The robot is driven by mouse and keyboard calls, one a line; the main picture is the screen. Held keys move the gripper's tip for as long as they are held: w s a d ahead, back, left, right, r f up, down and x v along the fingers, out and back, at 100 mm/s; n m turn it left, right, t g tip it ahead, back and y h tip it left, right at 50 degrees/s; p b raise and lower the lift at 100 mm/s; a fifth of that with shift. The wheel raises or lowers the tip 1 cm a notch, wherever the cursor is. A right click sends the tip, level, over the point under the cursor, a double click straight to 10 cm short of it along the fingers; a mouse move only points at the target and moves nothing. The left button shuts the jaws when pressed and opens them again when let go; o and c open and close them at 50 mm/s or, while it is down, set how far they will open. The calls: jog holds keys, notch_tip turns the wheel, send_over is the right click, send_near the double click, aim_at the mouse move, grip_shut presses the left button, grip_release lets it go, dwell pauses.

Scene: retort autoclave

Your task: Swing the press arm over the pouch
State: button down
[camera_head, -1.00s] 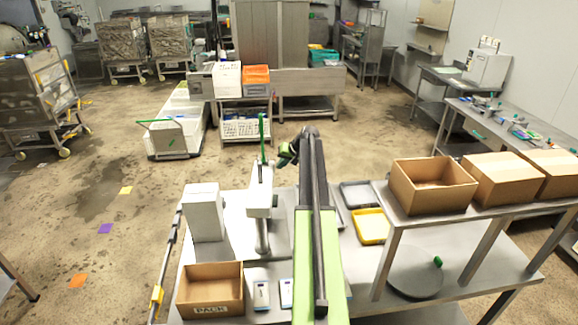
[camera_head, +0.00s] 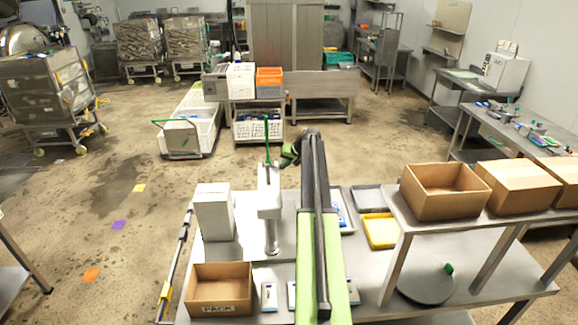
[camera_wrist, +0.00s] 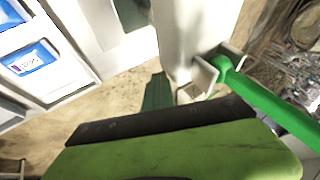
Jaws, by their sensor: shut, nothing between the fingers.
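The press is a white upright stand (camera_head: 269,200) with a green handle (camera_head: 267,142) rising at its far end. In the wrist view the green handle (camera_wrist: 268,100) slants to the lower right from the white press arm (camera_wrist: 196,40). My gripper (camera_head: 290,154) is just right of the handle in the head view. Its dark green tip (camera_wrist: 158,92) is shut and empty beside the press arm; contact cannot be told. A small white and blue pouch-like item (camera_head: 268,296) lies in front of the press. A blue labelled packet (camera_wrist: 33,60) lies in a white tray at left in the wrist view.
A white box (camera_head: 214,212) and an open carton (camera_head: 220,289) stand left of the press. A yellow tray (camera_head: 381,231) and a round grey plate (camera_head: 425,284) are right of my arm. A raised shelf holds cardboard boxes (camera_head: 440,192).

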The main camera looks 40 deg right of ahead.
jog(key=shift+w+a, duration=0.25)
jog(key=s+d+r+p, duration=0.4)
jog(key=s+r+p, duration=0.4)
jog(key=s, duration=0.1)
jog(key=shift+d, duration=0.25)
